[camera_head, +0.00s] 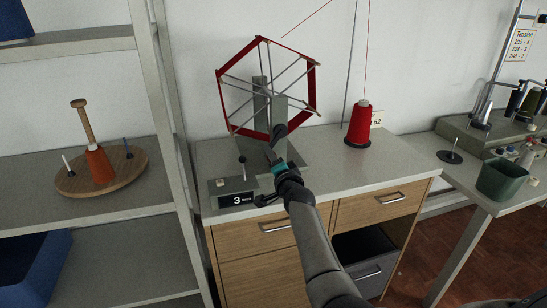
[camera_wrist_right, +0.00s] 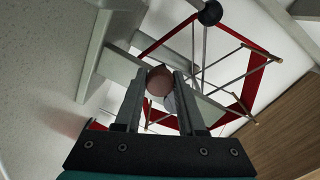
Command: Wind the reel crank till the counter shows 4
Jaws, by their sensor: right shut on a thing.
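The reel (camera_head: 314,95), a hexagonal frame wound with red thread, stands on grey posts on the cabinet top; it also shows in the wrist view (camera_wrist_right: 262,85). The counter (camera_head: 237,200) at the cabinet's front left shows 3. My right gripper (camera_head: 272,154) reaches up to the reel's front. In the wrist view its fingers (camera_wrist_right: 160,85) are shut on the brownish round crank knob (camera_wrist_right: 159,80). The rest of the crank is largely hidden. A black ball (camera_head: 280,131) shows just above the gripper, and also in the wrist view (camera_wrist_right: 209,13). My left gripper is not in view.
A red thread cone (camera_head: 361,126) stands right of the reel. A small lever with a black knob (camera_head: 242,159) rises left of my gripper, behind the counter. A shelf rack (camera_head: 160,90) stands at left; a side table with a green bin (camera_head: 502,180) is at right.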

